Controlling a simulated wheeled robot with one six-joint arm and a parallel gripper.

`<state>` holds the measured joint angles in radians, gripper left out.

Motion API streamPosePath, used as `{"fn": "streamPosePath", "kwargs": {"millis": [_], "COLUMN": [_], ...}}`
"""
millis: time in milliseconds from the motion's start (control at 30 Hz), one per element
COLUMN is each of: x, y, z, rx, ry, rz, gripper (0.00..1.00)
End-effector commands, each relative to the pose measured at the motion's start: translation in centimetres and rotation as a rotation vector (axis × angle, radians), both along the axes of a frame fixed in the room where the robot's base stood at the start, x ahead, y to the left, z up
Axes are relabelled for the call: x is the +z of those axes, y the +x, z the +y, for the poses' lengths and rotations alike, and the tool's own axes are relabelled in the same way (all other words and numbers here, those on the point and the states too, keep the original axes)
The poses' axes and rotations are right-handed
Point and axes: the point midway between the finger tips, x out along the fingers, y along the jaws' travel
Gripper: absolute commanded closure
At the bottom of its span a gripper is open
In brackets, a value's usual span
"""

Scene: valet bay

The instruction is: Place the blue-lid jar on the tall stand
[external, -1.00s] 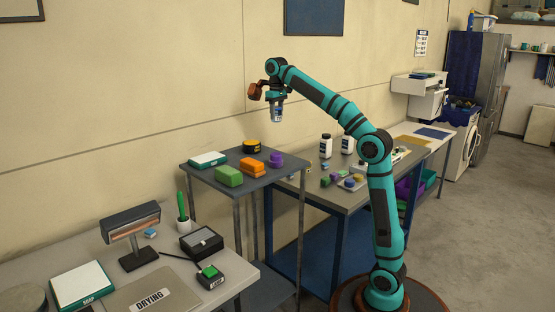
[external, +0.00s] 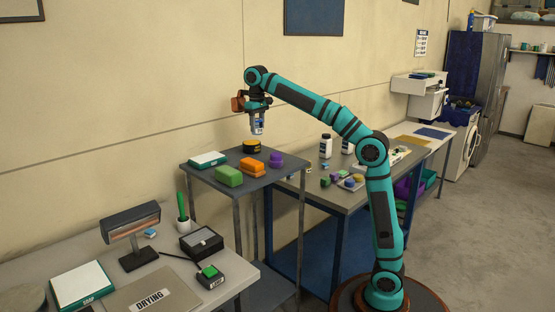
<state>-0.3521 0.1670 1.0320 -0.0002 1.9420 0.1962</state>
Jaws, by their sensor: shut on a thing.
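My gripper (external: 257,107) is shut on a small jar (external: 257,124), which hangs upright below it. The jar looks pale with a bluish band; its lid is mostly hidden by the fingers. The jar is in the air above the tall stand (external: 228,160), a dark grey table with thin legs at the centre left. In the picture it appears just above a black-and-yellow round thing (external: 251,147) on that stand, clear of it.
The stand also holds a green block (external: 229,176), orange blocks (external: 251,167), a purple piece (external: 275,159) and a white-and-green box (external: 208,159). A lower workbench to the right carries white bottles (external: 326,146). A desk with a lamp (external: 132,226) is at the front left.

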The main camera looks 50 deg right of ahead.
Motion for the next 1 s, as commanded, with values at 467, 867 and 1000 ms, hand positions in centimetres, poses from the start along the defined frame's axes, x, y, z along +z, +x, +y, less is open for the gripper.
{"fn": "streamPosePath", "kwargs": {"millis": [467,867,1000], "x": [-6.0,-10.2,-11.9], "y": [0.0,0.0,0.0], "z": [0.0,-0.1,0.0], "rx": [0.000,0.000,0.000], "ry": [0.000,-0.001,0.000], "rz": [0.002,0.003,0.002], "gripper": [0.78,0.78,0.78]}}
